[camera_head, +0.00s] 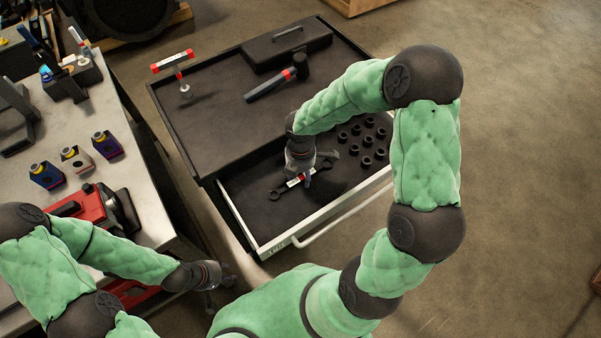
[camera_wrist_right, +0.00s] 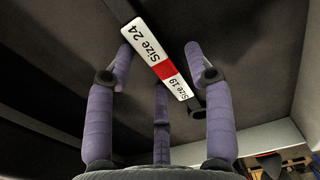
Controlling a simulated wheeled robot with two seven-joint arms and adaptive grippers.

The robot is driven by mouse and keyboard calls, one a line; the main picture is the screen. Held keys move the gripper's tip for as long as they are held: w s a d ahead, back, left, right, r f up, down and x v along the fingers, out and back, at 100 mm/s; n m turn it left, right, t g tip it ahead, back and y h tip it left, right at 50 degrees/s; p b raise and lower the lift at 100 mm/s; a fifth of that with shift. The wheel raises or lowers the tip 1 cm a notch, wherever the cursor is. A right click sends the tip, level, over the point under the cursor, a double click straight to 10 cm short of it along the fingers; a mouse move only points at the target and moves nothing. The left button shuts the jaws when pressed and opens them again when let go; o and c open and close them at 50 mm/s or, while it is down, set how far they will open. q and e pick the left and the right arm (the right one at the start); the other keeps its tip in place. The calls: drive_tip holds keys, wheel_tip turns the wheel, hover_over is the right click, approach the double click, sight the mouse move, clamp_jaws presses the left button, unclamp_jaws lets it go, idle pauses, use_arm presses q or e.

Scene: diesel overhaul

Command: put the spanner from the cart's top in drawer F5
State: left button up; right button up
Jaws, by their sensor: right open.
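The spanner (camera_head: 292,184) lies in the open drawer (camera_head: 240,215) of the cart, near its left part. It has a dark ring end and a white-and-red tag; in the right wrist view the tag (camera_wrist_right: 145,45) reads "Size 24" and "Size 19". My right gripper (camera_head: 306,176) is above the spanner inside the drawer. Its purple fingers (camera_wrist_right: 160,60) are spread open around the tag, and I cannot tell whether they touch it. The drawer's own label is too small to read. My left gripper (camera_head: 222,285) hangs by the workbench, away from the spanner; its opening is unclear.
Several dark sockets (camera_head: 367,142) stand in the drawer's right part. The cart top (camera_head: 225,110) holds a hammer (camera_head: 278,80), a red-ended T-shaped tool (camera_head: 174,65) and a black case (camera_head: 287,46). A cluttered workbench (camera_head: 145,190) stands at left. The floor at right is clear.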

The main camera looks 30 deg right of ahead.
sight(301, 176)
wheel_tip(301, 176, up, 12)
drive_tip(key=p, duration=0.3)
drive_tip(key=shift+r+p, duration=0.2)
drive_tip(key=shift+p, duration=0.1)
drive_tip(key=shift+s+f, duration=0.1)
